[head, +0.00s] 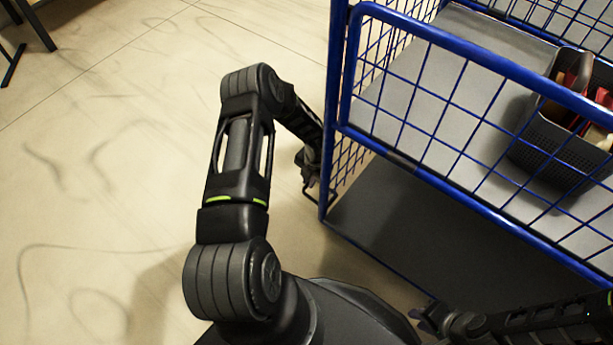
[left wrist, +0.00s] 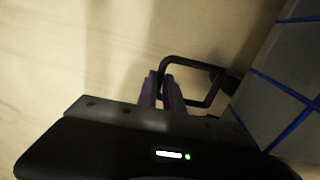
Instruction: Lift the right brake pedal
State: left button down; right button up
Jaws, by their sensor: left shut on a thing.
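The brake pedal is a thin black bent bar (left wrist: 188,58) low beside the cart, seen in the left wrist view as an open loop. In the head view, part of it (head: 313,206) shows by the foot of the cart's blue corner post. My left gripper (left wrist: 166,88) is shut on the near left side of this bar; in the head view the gripper (head: 309,176) is small and partly hidden by my forearm. My right gripper (head: 434,318) is low at the bottom right, beside the cart's dark lower deck; its fingers are too dark to read.
The blue wire-mesh cart (head: 333,120) stands close on the right, with a dark lower deck (head: 400,225). A dark grey basket (head: 560,150) with red and brown items sits on its grey shelf. The pale floor (head: 100,150) on the left is clear.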

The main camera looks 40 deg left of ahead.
pick_arm(q)
jog(key=shift+a+r, duration=0.2)
jog(key=shift+a, duration=0.1)
jog(key=c, duration=1.5)
grip_release()
notch_tip(320, 180, up, 8)
jog(key=d+p, duration=0.1)
jog(key=p, duration=0.2)
jog(key=shift+d+f, duration=0.15)
